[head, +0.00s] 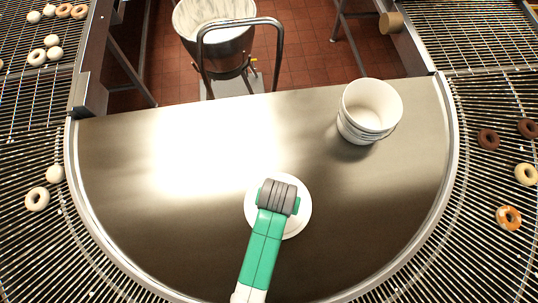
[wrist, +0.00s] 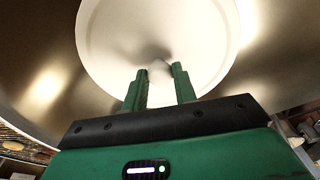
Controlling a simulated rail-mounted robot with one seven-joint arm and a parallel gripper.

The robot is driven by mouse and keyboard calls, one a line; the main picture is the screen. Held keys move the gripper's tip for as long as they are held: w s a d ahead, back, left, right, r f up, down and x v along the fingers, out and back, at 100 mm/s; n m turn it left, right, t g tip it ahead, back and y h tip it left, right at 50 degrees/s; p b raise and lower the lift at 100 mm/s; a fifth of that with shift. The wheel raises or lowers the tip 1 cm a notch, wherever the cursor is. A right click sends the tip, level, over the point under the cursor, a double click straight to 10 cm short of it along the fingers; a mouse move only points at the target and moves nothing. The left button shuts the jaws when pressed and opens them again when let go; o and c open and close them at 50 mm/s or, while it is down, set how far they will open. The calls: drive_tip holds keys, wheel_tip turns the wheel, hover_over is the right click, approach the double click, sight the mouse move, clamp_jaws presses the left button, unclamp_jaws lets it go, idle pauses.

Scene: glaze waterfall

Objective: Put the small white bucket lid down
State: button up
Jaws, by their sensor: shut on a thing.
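The small white bucket lid (head: 300,222) is a round white disc over the front middle of the metal table. My gripper (head: 278,197) is above it and hides its middle in the head view. In the wrist view, the lid (wrist: 110,50) fills the upper middle, and the two green fingers of my gripper (wrist: 160,72) reach its centre. The gripper is shut on the lid, but the gripped part is hard to make out. I cannot tell whether the lid touches the table. The white bucket (head: 368,108) stands open and upright at the table's back right.
The metal table (head: 130,180) is clear to the left and right of the lid. Wire racks with doughnuts (head: 508,217) flank it on both sides. A large mixing bowl (head: 215,35) on a stand with a metal rail is behind the table's back edge.

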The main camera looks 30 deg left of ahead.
drive_tip(key=w+a, duration=0.2)
drive_tip(key=w, duration=0.1)
drive_tip(key=w+a, duration=0.2)
drive_tip(key=w, duration=0.2)
drive_tip(key=w+a+f, duration=0.1)
drive_tip(key=w+a, duration=0.1)
drive_tip(key=w, duration=0.1)
drive_tip(key=shift+w+a+b, duration=0.15)
drive_tip(key=shift+a+b, duration=0.05)
drive_tip(key=shift+b, duration=0.15)
drive_tip(key=shift+w+a+f, duration=0.1)
drive_tip(key=shift+w+f, duration=0.05)
drive_tip(key=shift+f, duration=0.75)
drive_tip(key=shift+w+a+f, duration=0.1)
drive_tip(key=shift+f, duration=0.8)
drive_tip(key=shift+f, duration=0.1)
drive_tip(key=o, duration=1)
drive_tip(key=shift+c, duration=0.2)
wheel_tip(320, 180, up, 12)
drive_tip(key=s+p, duration=0.1)
drive_tip(key=shift+s+d, duration=0.25)
drive_tip(key=shift+s, duration=0.15)
